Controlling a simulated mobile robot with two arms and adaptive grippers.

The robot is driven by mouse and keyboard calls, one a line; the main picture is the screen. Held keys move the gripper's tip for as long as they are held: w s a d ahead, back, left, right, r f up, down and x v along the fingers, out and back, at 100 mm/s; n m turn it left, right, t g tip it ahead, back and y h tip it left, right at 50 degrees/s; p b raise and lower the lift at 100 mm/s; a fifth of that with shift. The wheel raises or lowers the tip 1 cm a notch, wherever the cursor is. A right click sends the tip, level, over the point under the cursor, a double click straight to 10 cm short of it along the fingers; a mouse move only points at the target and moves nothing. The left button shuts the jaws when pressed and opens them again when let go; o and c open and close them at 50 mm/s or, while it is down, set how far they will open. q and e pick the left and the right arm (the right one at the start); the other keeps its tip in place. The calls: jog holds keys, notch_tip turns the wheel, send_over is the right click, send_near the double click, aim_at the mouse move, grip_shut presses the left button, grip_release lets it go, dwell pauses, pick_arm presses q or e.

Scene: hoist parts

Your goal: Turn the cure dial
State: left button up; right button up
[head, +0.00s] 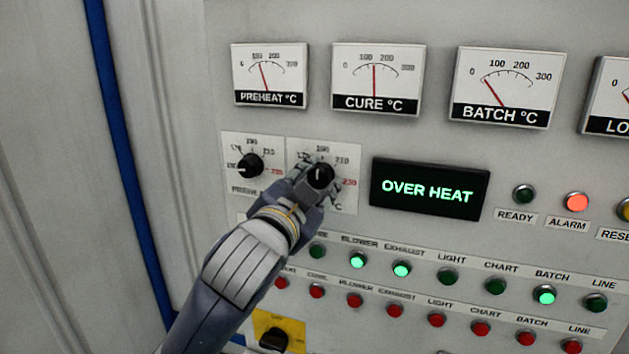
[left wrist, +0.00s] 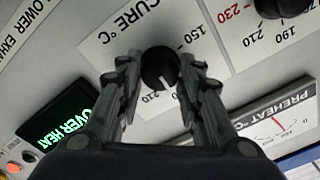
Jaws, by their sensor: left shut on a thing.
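The cure dial (head: 320,174) is a black round knob on a white scale plate, right of the preheat dial (head: 249,165). My left gripper (head: 316,176) reaches it from below left and covers part of its scale. In the left wrist view the cure dial (left wrist: 160,68) sits between the two fingers of the left gripper (left wrist: 162,75), which are shut on it. A white pointer line shows on the knob. The cure gauge (head: 378,78) above has its red needle near mid-scale. My right gripper is not in view.
A display (head: 429,188) reads OVER HEAT in green. The alarm lamp (head: 577,201) glows orange-red and the ready lamp (head: 524,194) is dark. Rows of green and red buttons run below. A black switch on a yellow plate (head: 295,325) is at the bottom. A blue pipe (head: 128,150) runs down the left.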

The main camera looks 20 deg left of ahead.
pick_arm(q)
jog(key=shift+a+r+n, duration=0.1)
jog(key=shift+r+n, duration=0.2)
jog(key=shift+r, duration=0.05)
jog(key=o, duration=1)
jog(key=shift+c, duration=0.2)
jog(key=shift+o, duration=0.5)
jog(key=shift+w+f, duration=0.2)
jog(key=shift+f, duration=0.05)
jog(key=shift+s, duration=0.1)
